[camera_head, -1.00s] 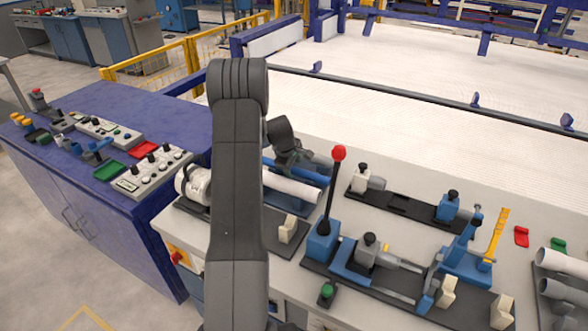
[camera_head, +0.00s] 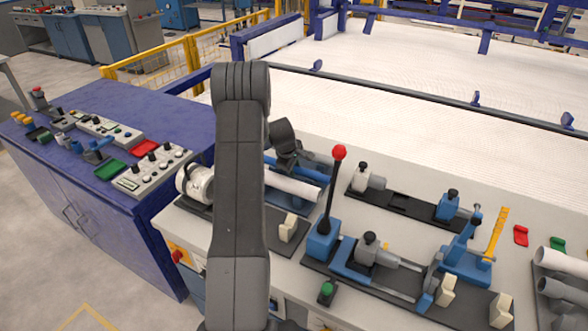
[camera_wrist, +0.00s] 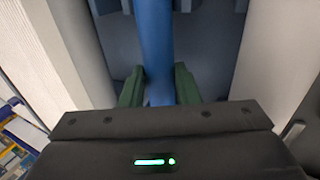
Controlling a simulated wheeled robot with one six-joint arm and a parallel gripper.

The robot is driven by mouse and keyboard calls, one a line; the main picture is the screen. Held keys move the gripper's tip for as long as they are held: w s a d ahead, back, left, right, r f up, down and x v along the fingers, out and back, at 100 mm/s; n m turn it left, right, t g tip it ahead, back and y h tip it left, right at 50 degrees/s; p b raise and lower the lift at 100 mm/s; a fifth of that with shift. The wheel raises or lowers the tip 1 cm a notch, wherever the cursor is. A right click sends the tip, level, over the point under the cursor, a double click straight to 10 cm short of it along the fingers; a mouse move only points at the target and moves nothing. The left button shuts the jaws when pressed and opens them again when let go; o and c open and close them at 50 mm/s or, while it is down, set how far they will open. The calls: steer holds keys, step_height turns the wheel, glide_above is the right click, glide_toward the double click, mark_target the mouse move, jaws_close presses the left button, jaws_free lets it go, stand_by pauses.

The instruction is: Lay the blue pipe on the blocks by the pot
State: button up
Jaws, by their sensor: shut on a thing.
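The blue pipe (camera_wrist: 154,45) runs lengthwise up the middle of the wrist view. My gripper (camera_wrist: 158,92) has its green fingers on either side of the pipe and is shut on it. In the head view a blue length (camera_head: 312,175) shows just under my dark wrist (camera_head: 285,135), behind a pale grey pipe. The white round body at the left end of that pale pipe may be the pot (camera_head: 194,184). My arm hides much of this area. I cannot clearly make out the blocks, nor whether the blue pipe touches anything beneath it.
A red-knobbed lever (camera_head: 339,152) stands upright right of the pipe area. Blue and grey clamp fixtures (camera_head: 370,248) fill the bench to its right. Grey pipes (camera_head: 560,290) lie at the far right. A blue cabinet (camera_head: 110,200) stands at the left.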

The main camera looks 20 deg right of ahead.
step_height(320, 180, up, 10)
steer(key=f+b, duration=0.1)
steer(key=b, duration=0.1)
steer(key=shift+g+y, duration=0.4)
steer(key=shift+y, duration=0.2)
steer(key=s+a+p, duration=0.1)
steer(key=s+a, duration=0.1)
steer(key=s+a+r+p, duration=0.1)
steer(key=s+a, duration=0.1)
steer(key=a, duration=0.1)
steer(key=s+a+r+p, duration=0.1)
steer(key=a, duration=0.2)
steer(key=shift+s+a+r, duration=0.1)
steer(key=shift+s+a, duration=0.1)
steer(key=shift+s, duration=0.2)
steer(key=s+a+g+y+p, duration=0.1)
steer(key=s+a+g+p, duration=0.1)
steer(key=s+a, duration=0.65)
steer(key=f+b, duration=0.2)
steer(key=f, duration=0.1)
steer(key=f+b, duration=0.5)
steer(key=f, duration=0.2)
steer(key=shift+s, duration=0.3)
steer(key=o, duration=1.1)
